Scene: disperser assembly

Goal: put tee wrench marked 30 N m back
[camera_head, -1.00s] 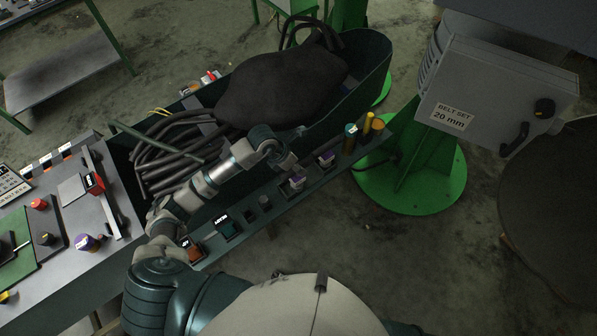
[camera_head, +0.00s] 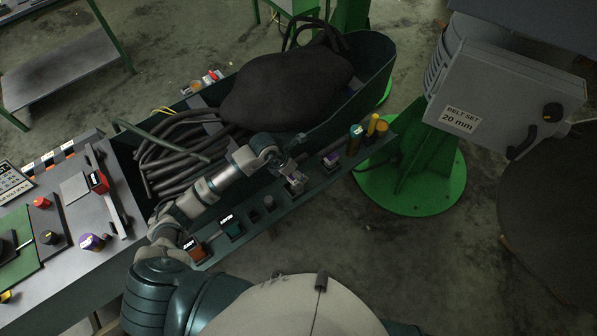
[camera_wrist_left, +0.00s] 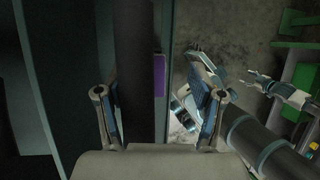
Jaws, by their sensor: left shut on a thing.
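My left gripper (camera_head: 290,176) is over the near rail of the dark green cart and is shut on a pale piece with a purple mark (camera_head: 296,185), seemingly the tee wrench. Its label is too small to read. In the left wrist view my left gripper (camera_wrist_left: 160,120) has a dark bar (camera_wrist_left: 137,60) running between its fingers, with a purple patch (camera_wrist_left: 159,75) beside it. The grip itself is not clear there. A second purple-marked tool (camera_head: 332,159) stands further right on the rail. What looks like my right gripper (camera_wrist_left: 262,84) shows small in the left wrist view, apart from the cart.
A control panel is at left.

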